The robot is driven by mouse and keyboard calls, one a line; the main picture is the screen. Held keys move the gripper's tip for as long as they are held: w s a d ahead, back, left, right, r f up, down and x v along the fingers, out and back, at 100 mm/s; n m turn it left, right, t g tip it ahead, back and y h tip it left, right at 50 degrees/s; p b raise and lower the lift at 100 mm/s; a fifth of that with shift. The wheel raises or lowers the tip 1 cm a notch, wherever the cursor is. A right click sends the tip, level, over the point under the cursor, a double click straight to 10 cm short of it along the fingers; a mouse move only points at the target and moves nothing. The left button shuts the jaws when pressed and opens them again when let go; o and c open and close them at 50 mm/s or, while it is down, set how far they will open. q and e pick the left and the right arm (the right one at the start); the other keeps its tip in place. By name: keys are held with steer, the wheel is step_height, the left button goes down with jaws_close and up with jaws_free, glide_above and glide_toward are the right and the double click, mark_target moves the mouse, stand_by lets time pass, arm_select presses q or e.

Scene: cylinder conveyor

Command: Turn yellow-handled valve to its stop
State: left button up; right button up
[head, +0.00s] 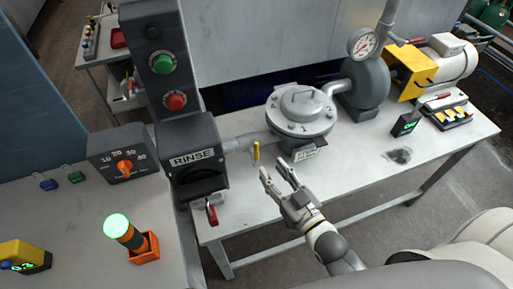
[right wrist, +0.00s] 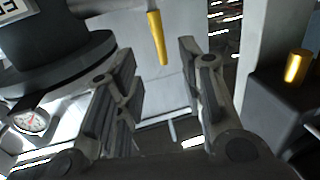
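The yellow valve handle (head: 256,151) is a short lever on the grey pipe between the RINSE box and the round flanged vessel. In the head view it stands roughly upright. My right gripper (head: 276,168) is open and empty just to the right of and below it. In the right wrist view the yellow handle (right wrist: 158,38) shows at the top, slightly tilted, in line with the gap between the spread fingers (right wrist: 155,72). The fingers look clear of it. The handle's pivot is out of that view. My left gripper is not in view.
The RINSE box (head: 193,160) with a red lever (head: 211,212) stands left of the handle. The flanged vessel (head: 300,112) is close on its right. A gauge (head: 363,43) and yellow motor housing (head: 409,70) stand farther right. The bench front (head: 350,182) is mostly clear.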

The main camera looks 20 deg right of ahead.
mark_target(258, 152)
steer(key=p+x, duration=0.2)
steer(key=x, duration=0.7)
steer(key=shift+w, duration=0.1)
jaws_close()
